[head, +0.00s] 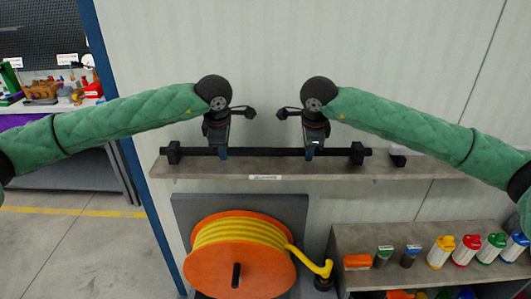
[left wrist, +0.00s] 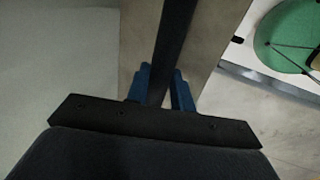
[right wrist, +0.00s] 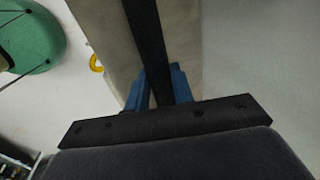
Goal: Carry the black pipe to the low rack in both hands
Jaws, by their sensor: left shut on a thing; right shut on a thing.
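The black pipe (head: 265,152) lies level along a wall shelf (head: 250,171), at the height of two black holders, one at the left (head: 174,153) and one at the right (head: 357,153). I cannot tell whether it rests in them or is just clear. My left gripper (head: 223,152) is shut on the pipe left of its middle; the pipe runs between its blue fingers in the left wrist view (left wrist: 172,45). My right gripper (head: 310,152) is shut on it right of the middle, as the right wrist view shows (right wrist: 148,40). No rack is clearly identifiable as the low rack.
Below the shelf stands an orange reel (head: 236,262) with yellow hose. A lower grey shelf unit (head: 400,236) at right holds several coloured containers. A blue post (head: 122,110) and open floor (head: 70,245) lie left.

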